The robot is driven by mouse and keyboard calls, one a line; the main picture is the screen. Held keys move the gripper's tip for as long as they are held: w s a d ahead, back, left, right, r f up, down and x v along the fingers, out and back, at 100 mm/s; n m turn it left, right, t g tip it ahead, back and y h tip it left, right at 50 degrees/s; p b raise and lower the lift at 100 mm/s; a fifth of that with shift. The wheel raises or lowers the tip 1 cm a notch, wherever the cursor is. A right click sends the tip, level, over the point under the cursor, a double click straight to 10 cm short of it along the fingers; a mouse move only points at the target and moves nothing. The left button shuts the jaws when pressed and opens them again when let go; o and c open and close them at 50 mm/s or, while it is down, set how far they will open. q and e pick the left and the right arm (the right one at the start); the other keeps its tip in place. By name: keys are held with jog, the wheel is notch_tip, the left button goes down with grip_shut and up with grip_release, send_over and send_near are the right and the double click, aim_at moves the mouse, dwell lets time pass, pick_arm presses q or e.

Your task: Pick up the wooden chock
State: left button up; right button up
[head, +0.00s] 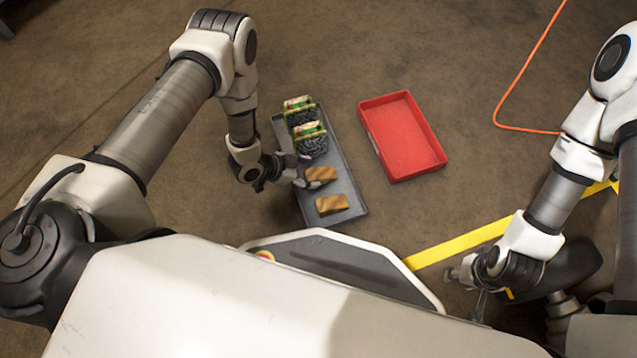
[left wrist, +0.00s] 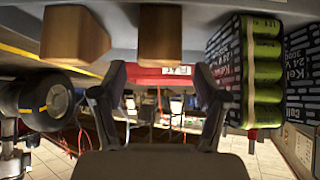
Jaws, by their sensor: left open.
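Two wooden chocks lie on the grey tray (head: 348,183): one chock (head: 321,174) nearer the middle, the other chock (head: 332,205) at the near end. My left gripper (head: 299,172) is at the tray's left edge, beside the middle chock. In the left wrist view the left gripper (left wrist: 160,68) is open and empty. One chock (left wrist: 160,36) is in line with the gap between its fingers, a little beyond the tips; the other chock (left wrist: 72,36) is outside, to the left. My right gripper (head: 468,280) is at lower right, away from the tray; its fingers are unclear.
Two green-and-black packs (head: 309,138) stand on the tray's far half; one pack (left wrist: 255,72) is close to the right finger in the left wrist view. An empty red bin (head: 405,135) is right of the tray. An orange cable (head: 510,85) and yellow stripe (head: 460,243) are on the floor.

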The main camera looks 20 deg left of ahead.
aim_at(323, 175)
pick_arm(q)
jog(key=b+x, duration=0.4)
jog(key=x, duration=0.2)
jog(key=shift+f+b, duration=0.3)
jog(key=shift+f, duration=0.05)
jog(key=shift+d+r, duration=0.1)
jog(key=shift+r, duration=0.05)
jog(key=c, duration=1.3)
